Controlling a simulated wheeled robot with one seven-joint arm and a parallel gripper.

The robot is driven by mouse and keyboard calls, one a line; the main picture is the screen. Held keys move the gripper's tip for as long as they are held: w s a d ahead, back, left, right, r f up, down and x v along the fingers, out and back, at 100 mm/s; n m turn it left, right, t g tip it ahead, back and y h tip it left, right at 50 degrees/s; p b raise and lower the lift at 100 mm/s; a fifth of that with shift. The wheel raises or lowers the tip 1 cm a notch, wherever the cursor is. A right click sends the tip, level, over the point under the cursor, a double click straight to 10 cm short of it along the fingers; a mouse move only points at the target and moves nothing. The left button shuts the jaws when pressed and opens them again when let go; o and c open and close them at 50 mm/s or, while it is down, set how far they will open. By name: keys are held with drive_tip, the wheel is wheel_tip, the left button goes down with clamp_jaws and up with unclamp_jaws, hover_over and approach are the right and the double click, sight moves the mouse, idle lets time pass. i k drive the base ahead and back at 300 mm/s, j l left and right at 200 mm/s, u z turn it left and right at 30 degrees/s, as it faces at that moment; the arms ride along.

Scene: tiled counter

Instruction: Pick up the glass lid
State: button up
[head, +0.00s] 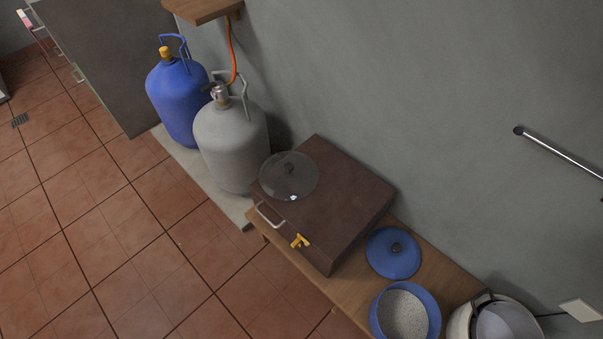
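The glass lid (275,181) is round and see-through, with a dark knob at its middle. In the head view it lies on the left end of the top of a dark brown box, and its left edge reaches to about the box's edge. Nothing covers the lid. My gripper is not in the head view, so its place and state do not show.
The brown box (335,204) has a metal handle and a yellow latch. It stands on a wooden bench (338,290) beside a blue lid (393,254), a blue pot (376,316) and a white pot (459,322). Grey (231,148) and blue (177,102) gas cylinders stand left.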

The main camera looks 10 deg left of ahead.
sight(288, 176)
drive_tip(key=i+j, duration=0.2)
drive_tip(key=j, duration=0.35)
drive_tip(key=i+j+z, duration=0.15)
drive_tip(key=j, duration=0.4)
drive_tip(key=i+j, duration=0.15)
drive_tip(key=j, duration=0.4)
drive_tip(key=i+j+z, duration=0.15)
drive_tip(key=j, duration=0.4)
drive_tip(key=i+j, duration=0.15)
drive_tip(key=j, duration=0.4)
drive_tip(key=i+j+z, duration=0.15)
drive_tip(key=j, duration=1.05)
drive_tip(key=i+z, duration=0.05)
drive_tip(key=i, duration=0.05)
